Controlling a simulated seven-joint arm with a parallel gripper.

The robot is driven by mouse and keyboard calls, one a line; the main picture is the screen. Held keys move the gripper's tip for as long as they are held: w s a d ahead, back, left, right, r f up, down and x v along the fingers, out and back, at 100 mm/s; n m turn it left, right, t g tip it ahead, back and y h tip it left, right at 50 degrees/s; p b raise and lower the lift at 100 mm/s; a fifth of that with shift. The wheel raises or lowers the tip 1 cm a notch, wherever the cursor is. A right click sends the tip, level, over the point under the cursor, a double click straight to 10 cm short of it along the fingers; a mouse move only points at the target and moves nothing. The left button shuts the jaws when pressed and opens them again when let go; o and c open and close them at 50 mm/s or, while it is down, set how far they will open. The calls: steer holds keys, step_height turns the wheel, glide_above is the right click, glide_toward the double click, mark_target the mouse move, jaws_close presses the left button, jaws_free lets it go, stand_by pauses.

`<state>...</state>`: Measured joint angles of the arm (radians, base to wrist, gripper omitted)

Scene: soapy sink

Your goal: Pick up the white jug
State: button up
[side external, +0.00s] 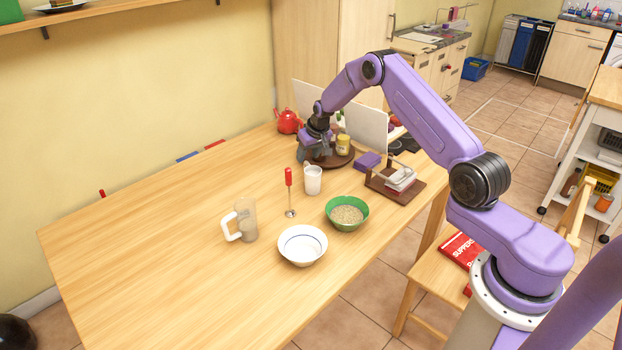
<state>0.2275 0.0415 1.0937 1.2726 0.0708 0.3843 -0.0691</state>
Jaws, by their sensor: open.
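A jug (246,222) with a thick white handle on its left side and a greyish, see-through-looking body stands upright on the wooden table, left of the middle. A smaller plain white cup-like vessel (313,182) stands upright nearer the back. I cannot tell for sure which of the two is the white jug. My gripper (308,157) is at the far end of the table, beside the round dark brown board with a yellow-labelled jar. It is open and apart from both vessels. Its fingertips are small and partly hard to make out.
A whisk with red handle (289,190), a white bowl (302,246) and a green bowl of grain (347,214) stand near the jug. A red teapot (288,121), yellow-labelled jar (343,145) and wooden rack (394,188) are farther back. The table's left side (130,260) is clear.

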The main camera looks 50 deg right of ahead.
mark_target(307, 161)
steer(key=shift+s+x, duration=0.1)
steer(key=shift+x, duration=1.25)
steer(key=shift+s+x, duration=0.15)
steer(key=shift+x, duration=1.15)
steer(key=shift+f, duration=0.1)
jaws_close()
